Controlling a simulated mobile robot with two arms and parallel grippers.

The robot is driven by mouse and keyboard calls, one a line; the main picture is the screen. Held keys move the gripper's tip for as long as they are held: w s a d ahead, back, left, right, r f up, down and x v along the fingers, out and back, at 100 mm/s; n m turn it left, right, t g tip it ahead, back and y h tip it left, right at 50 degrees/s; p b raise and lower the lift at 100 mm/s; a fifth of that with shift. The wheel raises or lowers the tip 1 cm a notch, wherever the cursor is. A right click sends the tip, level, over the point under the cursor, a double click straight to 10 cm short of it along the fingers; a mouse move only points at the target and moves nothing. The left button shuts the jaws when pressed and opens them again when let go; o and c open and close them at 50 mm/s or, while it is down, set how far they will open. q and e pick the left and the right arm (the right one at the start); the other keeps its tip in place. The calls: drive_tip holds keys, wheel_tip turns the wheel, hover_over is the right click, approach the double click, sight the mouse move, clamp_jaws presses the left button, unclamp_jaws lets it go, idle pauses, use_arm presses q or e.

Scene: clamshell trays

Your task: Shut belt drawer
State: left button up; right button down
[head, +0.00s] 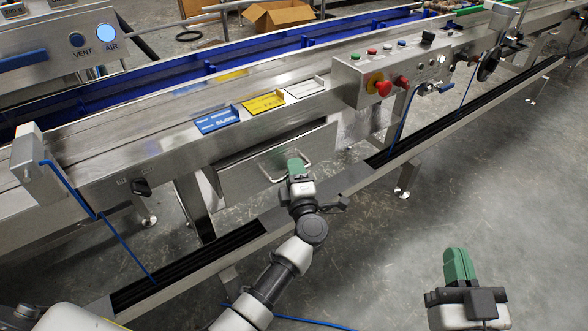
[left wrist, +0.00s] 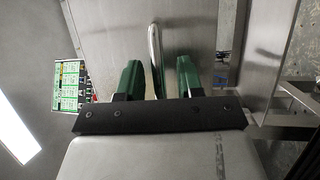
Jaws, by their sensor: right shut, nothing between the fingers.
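The belt drawer (head: 240,178) is a steel front with a bar handle (head: 272,178), set under the conveyor's side rail in the head view. A gap shows behind its top edge, so it stands somewhat out. My left gripper (head: 297,164) is at the handle. In the left wrist view its two green fingers (left wrist: 158,78) are apart, and the handle bar (left wrist: 154,45) runs between them with space on both sides. My right gripper (head: 458,265) is shut and empty, over the floor at lower right, away from the drawer.
A control box (head: 390,75) with a red emergency button sits right of the drawer. Blue, yellow and white plates (head: 263,103) lie on the rail above. A low black-lined rail (head: 195,262) runs below the drawer.

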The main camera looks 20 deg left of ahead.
use_arm(q)
drive_tip(key=shift+c, duration=0.2)
clamp_jaws()
drive_tip(key=w+a, duration=0.2)
drive_tip(key=a, duration=0.1)
drive_tip(key=shift+w, duration=0.1)
drive_tip(key=shift+r, duration=0.1)
drive_tip(key=shift+c, duration=0.4)
unclamp_jaws()
drive_tip(key=shift+o, duration=0.6)
use_arm(e)
drive_tip(key=shift+d+f+g, duration=0.1)
drive_tip(key=shift+f+g, duration=0.3)
drive_tip(key=shift+f, duration=0.05)
